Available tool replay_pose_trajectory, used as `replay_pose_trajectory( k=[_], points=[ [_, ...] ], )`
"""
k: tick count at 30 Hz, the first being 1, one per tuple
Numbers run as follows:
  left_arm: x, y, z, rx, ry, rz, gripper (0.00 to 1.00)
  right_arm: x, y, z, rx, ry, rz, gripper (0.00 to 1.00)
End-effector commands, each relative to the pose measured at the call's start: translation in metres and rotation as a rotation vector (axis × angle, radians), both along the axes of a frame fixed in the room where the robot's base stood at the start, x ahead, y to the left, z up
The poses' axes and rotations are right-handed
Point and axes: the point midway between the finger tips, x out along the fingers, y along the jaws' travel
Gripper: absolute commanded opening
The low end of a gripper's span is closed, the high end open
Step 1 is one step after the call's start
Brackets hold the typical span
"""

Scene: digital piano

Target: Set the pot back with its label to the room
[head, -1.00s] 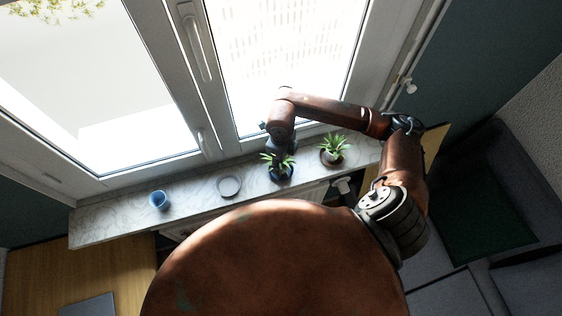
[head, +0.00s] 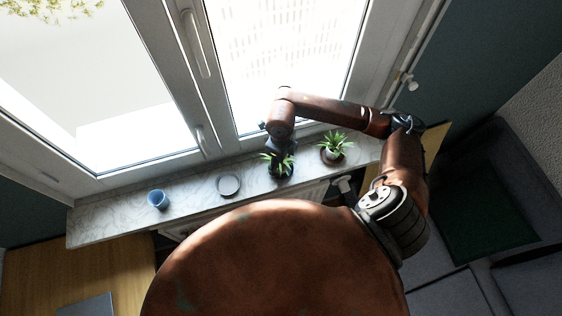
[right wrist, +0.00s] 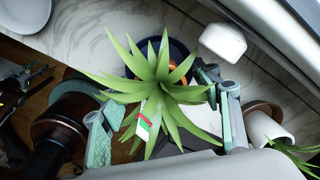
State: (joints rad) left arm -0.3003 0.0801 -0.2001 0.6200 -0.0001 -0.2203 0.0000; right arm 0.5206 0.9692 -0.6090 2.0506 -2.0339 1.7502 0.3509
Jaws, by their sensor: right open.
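A potted plant (right wrist: 160,85) with long green leaves fills the middle of the right wrist view; it also shows in the head view (head: 278,163). Part of its dark blue pot rim (right wrist: 179,47) shows behind the leaves. A small white label with red and green (right wrist: 146,125) shows among the leaves on the near side; how it is attached is hidden. My right gripper (right wrist: 166,98) is open, with one finger on each side of the plant. Leaves hide the pot's sides, so I cannot tell whether the fingers touch it. My left gripper is out of view.
A second plant (head: 336,140) in a white pot (right wrist: 264,124) stands to the right on a brown saucer. A grey saucer (head: 228,186) and blue cup (head: 158,200) stand left on the marble sill (head: 110,220). A white block (right wrist: 222,42) lies near the window. Sill between saucer and cup is clear.

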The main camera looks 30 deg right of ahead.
Motion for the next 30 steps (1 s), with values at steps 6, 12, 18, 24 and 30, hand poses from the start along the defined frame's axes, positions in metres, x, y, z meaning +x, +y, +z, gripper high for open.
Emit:
replay_pose_trajectory(
  k=[6, 12, 18, 24, 30],
  points=[
    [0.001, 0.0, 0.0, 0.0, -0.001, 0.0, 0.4, 0.0, 0.0, 0.0, -0.001, 0.001, 0.0, 0.58],
    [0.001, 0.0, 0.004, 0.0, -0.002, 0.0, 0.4, 0.0, 0.0, 0.007, 0.0, 0.0, 0.0, 0.58],
    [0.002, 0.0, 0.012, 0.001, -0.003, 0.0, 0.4, 0.0, 0.0, 0.021, 0.0, -0.001, 0.001, 0.58],
    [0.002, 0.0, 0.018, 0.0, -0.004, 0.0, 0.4, 0.0, 0.0, 0.034, 0.0, 0.0, 0.001, 0.58],
    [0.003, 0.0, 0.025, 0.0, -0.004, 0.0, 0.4, 0.0, 0.0, 0.047, -0.001, -0.001, 0.0, 0.58]
  ],
)
